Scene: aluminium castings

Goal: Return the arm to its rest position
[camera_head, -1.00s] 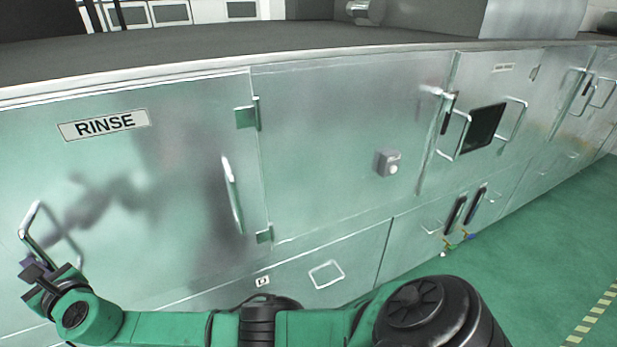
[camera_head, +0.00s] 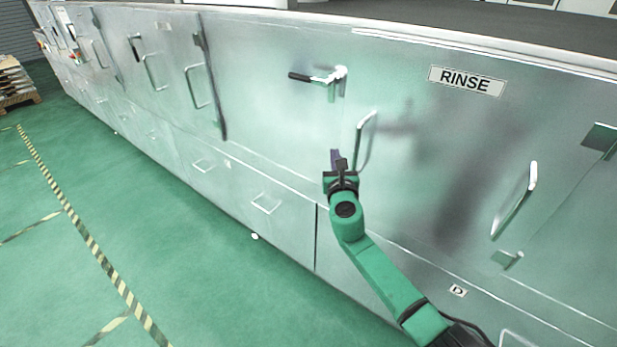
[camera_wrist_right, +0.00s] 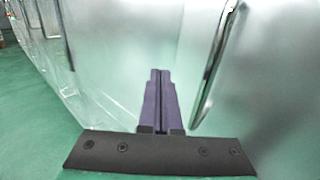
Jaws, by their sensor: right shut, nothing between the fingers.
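My right arm (camera_head: 385,275) is green and reaches up from the lower right in the head view. Its gripper (camera_head: 336,157) is shut and empty, just left of a vertical metal handle (camera_head: 361,135) on the steel panel marked RINSE (camera_head: 466,81). In the right wrist view the two dark purple fingers (camera_wrist_right: 160,85) lie together with nothing between them. The handle (camera_wrist_right: 213,75) stands to their right there, with a gap visible. My left gripper is not in view.
The steel cabinet wall (camera_head: 270,115) runs back to the left, with several protruding handles. A black-gripped latch (camera_head: 318,77) sticks out above the gripper. Green floor (camera_head: 190,265) with a striped line (camera_head: 95,250) is open to the left. Loaded pallets (camera_head: 15,85) stand far left.

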